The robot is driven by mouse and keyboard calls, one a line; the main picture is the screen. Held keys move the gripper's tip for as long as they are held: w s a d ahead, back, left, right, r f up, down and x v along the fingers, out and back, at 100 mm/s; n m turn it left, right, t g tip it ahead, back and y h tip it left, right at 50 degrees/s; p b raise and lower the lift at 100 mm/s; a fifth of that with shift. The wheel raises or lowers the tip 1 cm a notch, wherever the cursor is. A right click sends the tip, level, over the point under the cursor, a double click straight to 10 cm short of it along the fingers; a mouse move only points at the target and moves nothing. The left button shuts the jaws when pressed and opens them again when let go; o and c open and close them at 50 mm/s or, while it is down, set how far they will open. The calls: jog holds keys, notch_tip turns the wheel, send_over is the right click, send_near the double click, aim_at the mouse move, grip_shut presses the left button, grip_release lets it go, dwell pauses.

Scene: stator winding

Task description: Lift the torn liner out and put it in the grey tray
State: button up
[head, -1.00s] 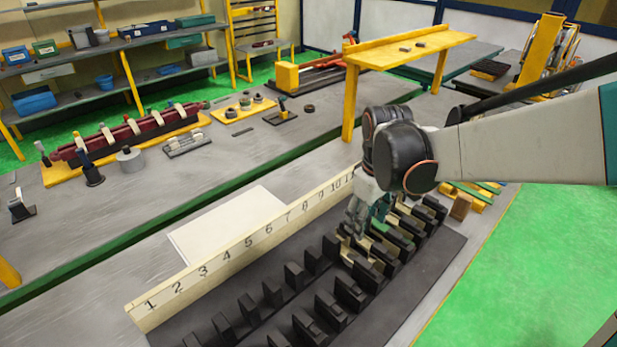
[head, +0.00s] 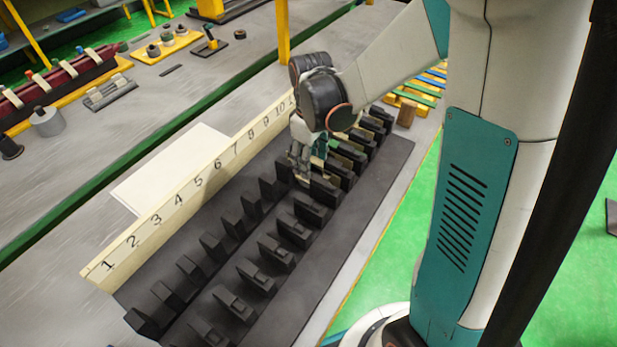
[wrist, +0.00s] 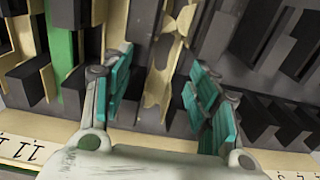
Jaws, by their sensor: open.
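The torn liner (wrist: 165,70) is a cream strip with ragged edges, standing in a slot between dark teeth in the wrist view. My gripper (wrist: 160,95) is open, with one teal finger on each side of the liner. Gaps show between the liner and both fingers, so it is not held. In the head view my gripper (head: 302,180) is low over the black slotted stator (head: 345,220), near the higher numbers of the rail. It hides most of the liner there. I cannot pick out the grey tray in either current view.
A cream numbered rail (head: 190,190) runs along the stator's far side. A white sheet (head: 172,168) lies flat on the bench beyond it. A green strip (wrist: 62,45) and other cream liners stand in slots left of my gripper. Tall dark teeth crowd both sides.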

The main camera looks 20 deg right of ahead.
jog(key=f, duration=0.1)
jog(key=f+b, duration=0.1)
jog(key=f, duration=0.1)
jog(key=f+b, duration=0.1)
jog(key=f, duration=0.1)
jog(key=shift+s+a, duration=0.1)
jog(key=shift+a, duration=0.15)
jog(key=c, duration=0.9)
